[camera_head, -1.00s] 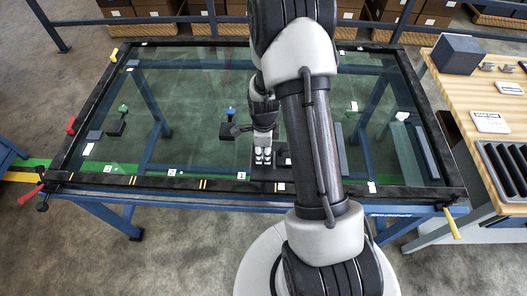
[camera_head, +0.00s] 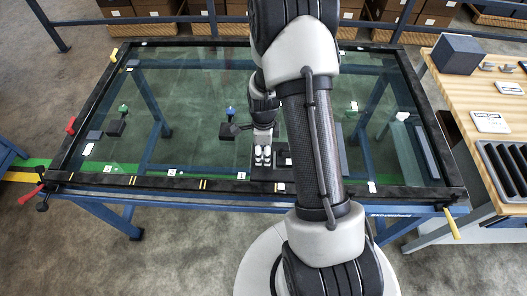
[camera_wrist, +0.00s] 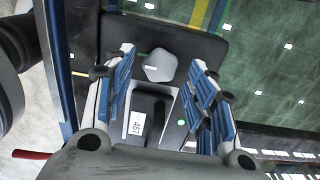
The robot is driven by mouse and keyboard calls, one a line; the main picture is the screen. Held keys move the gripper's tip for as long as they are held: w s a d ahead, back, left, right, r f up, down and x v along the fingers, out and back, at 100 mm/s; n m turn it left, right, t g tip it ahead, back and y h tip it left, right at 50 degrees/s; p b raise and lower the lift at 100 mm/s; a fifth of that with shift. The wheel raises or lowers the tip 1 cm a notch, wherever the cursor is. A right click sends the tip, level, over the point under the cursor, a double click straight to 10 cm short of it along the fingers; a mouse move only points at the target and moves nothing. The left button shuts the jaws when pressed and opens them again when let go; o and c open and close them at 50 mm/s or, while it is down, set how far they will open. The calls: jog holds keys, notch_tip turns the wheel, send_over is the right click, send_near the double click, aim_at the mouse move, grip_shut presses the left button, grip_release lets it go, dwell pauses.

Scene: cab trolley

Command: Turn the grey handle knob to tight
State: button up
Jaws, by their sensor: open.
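The grey knob (camera_wrist: 160,66) is a light grey, many-sided cap on a dark plate (camera_wrist: 185,46). In the wrist view my gripper (camera_wrist: 161,84) is open, with a blue-padded finger on each side of the knob's line. The knob lies between the fingertips in the picture; no contact shows, and its height below the fingers is hard to tell. In the head view my gripper (camera_head: 263,156) points down over the dark unit at the table's front edge. My arm and fingers hide the knob there. A white label (camera_wrist: 137,122) and a black bar lie beside it.
A glass-topped table (camera_head: 190,90) with a black frame fills the middle. A blue-topped knob (camera_head: 229,113) stands just left of my gripper, and a green-topped one (camera_head: 123,109) further left. A wooden bench (camera_head: 475,95) with a dark box stands at right.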

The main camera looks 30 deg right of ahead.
notch_tip(320, 180, up, 11)
dwell(0.3)
jog(key=shift+r, duration=0.15)
dwell(0.3)
notch_tip(320, 180, up, 10)
jog(key=n+t, duration=0.1)
jog(key=n, duration=0.6)
send_over(263, 155)
jog(key=s+a, duration=0.3)
jog(key=a, duration=0.1)
jog(key=s+a+r+n+t, duration=0.1)
jog(key=s+a+r+n, duration=0.3)
jog(key=s+n, duration=0.4)
jog(key=s+a+r+n+t, duration=0.2)
jog(key=s+a+r+n, duration=0.3)
jog(key=n, duration=0.5)
jog(key=s+r, duration=0.2)
jog(key=s, duration=0.1)
jog(key=shift+r+t, duration=0.25)
jog(key=shift+t, duration=0.05)
jog(key=shift+a, duration=0.1)
